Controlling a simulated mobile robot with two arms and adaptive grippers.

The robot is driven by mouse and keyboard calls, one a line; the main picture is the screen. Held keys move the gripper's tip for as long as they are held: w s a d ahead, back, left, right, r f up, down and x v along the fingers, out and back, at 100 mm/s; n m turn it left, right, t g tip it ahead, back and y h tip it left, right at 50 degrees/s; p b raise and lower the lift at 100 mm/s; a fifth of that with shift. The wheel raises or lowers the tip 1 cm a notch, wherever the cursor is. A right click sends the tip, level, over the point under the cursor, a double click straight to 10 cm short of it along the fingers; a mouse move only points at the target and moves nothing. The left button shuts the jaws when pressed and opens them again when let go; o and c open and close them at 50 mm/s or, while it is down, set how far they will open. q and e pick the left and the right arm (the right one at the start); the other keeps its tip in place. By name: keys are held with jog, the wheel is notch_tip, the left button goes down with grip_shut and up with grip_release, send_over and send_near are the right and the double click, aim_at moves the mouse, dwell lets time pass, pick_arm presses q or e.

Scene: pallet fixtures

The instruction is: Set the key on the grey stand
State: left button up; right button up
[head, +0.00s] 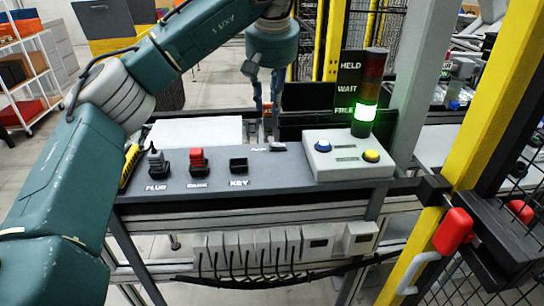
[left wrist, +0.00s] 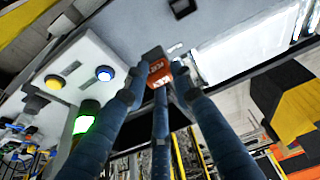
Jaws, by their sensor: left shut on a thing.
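My left gripper (head: 268,108) is shut on a small orange-red block with pale marks, which I take to be the key (left wrist: 159,72). In the head view the gripper hangs at the back edge of the dark console, and little of the key shows between its fingers. A small grey block (head: 280,147), which may be the grey stand, sits on the console just in front of the gripper. In the left wrist view that block (left wrist: 153,53) appears right beside the key; I cannot tell whether they touch. My right gripper is out of view.
The console (head: 225,184) carries a grey plug (head: 156,161), a red part (head: 197,160) and a black holder (head: 238,165) labelled KEY. A button box (head: 347,157) stands at the right, before a light tower (head: 364,112) lit green beside FREE. A white panel (head: 200,132) lies behind.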

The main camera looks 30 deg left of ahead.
pick_arm(q)
notch_tip(320, 180, down, 14)
jog(key=shift+d+r+p, duration=0.1)
jog(key=shift+p, duration=0.8)
jog(key=shift+w+f, duration=0.1)
jog(key=shift+f, duration=0.15)
jog(key=o, duration=1.1)
jog(key=shift+f, duration=0.15)
jog(key=b+v, duration=0.2)
jog(key=v, duration=1)
